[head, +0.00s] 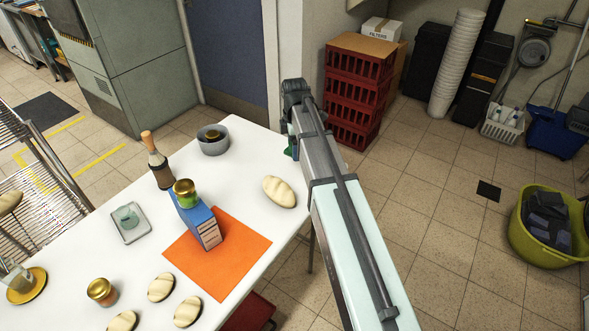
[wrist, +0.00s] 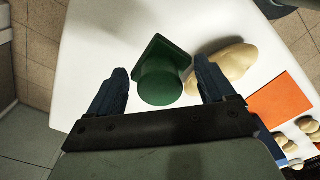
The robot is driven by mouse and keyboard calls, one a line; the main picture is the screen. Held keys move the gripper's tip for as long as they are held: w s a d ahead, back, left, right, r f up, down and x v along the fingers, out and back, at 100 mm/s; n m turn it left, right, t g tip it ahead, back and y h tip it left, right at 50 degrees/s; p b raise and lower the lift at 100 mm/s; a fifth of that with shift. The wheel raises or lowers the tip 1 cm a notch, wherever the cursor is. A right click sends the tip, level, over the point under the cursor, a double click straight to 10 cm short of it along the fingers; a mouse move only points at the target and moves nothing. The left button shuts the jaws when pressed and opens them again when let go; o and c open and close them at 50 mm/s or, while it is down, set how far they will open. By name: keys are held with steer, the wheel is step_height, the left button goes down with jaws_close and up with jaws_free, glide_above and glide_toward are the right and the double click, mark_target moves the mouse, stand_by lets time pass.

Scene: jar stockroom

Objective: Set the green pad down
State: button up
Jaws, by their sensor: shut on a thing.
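The green pad (wrist: 165,75) shows in the wrist view as a flat angular plate with a round green knob on its near side. My gripper (wrist: 163,88) has a dark finger on each side of the knob and is shut on the pad. In the head view my gripper (head: 291,146) is at the far right edge of the white table (head: 250,160). There only a sliver of green shows beside it, and my arm hides the rest. I cannot tell how far the pad is above the table top.
A bread loaf (head: 279,192) lies close by. An orange mat (head: 240,262) bears a blue box (head: 199,225) with a jar (head: 186,192) on top. A grey bowl (head: 213,146), a bottle (head: 158,166) and a small tray (head: 129,236) stand to the left. White table between bowl and loaf is bare.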

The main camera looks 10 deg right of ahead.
mark_target(294, 173)
steer(key=shift+f, duration=4.5)
steer(key=shift+f, duration=0.2)
steer(key=o, duration=0.9)
steer(key=shift+r, duration=0.15)
step_height(294, 173, up, 12)
steer(key=shift+r, duration=0.1)
